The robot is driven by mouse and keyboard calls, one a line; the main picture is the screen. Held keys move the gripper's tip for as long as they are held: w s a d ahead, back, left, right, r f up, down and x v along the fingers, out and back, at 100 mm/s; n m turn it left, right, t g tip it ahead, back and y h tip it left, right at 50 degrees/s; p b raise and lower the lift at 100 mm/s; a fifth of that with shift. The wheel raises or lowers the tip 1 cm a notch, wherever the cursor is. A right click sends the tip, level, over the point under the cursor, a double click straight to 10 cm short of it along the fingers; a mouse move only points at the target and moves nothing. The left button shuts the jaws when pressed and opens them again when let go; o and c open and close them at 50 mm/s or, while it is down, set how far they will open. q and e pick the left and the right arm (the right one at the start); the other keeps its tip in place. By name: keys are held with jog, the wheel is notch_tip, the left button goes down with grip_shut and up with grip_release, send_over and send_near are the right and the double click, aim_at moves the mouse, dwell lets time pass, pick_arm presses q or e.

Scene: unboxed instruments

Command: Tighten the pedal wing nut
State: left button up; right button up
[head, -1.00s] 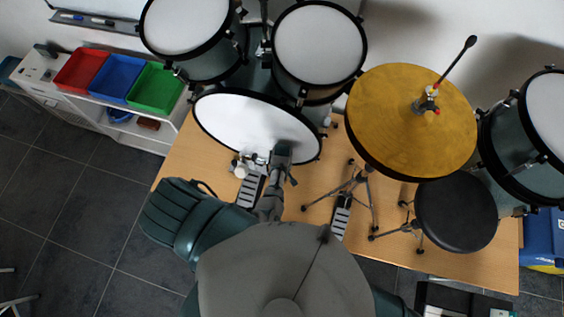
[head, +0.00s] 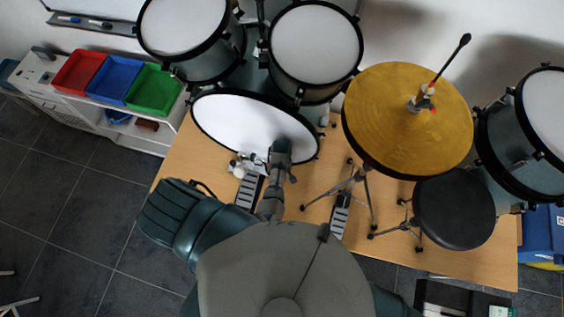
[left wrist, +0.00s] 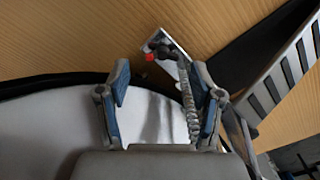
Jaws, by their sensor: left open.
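The bass drum pedal (head: 249,190) lies on the wooden floor in front of the white bass drum head (head: 235,120). In the left wrist view the ribbed black-and-silver pedal plate (left wrist: 285,75) is at the upper right. My left gripper (head: 280,155) is low beside the pedal's drum end, on its right. In the left wrist view the left gripper (left wrist: 164,85) is open, with its blue-padded fingers apart. A metal bracket with a dark, red-tipped fitting (left wrist: 153,54) and a coil spring (left wrist: 190,100) show just beyond and between the fingers. I cannot clearly tell the wing nut's shape. My right gripper is out of view.
The drum rim (left wrist: 60,82) runs close to the left gripper. A hi-hat stand with a brass cymbal (head: 400,125), a second pedal (head: 340,215) and a black stool (head: 454,212) stand to the right. Toms hang above the bass drum. Coloured bins (head: 120,80) sit at the left.

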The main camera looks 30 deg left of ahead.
pick_arm(q)
notch_tip(320, 180, up, 9)
jog(key=shift+d, duration=0.25)
jog(key=shift+f, duration=0.15)
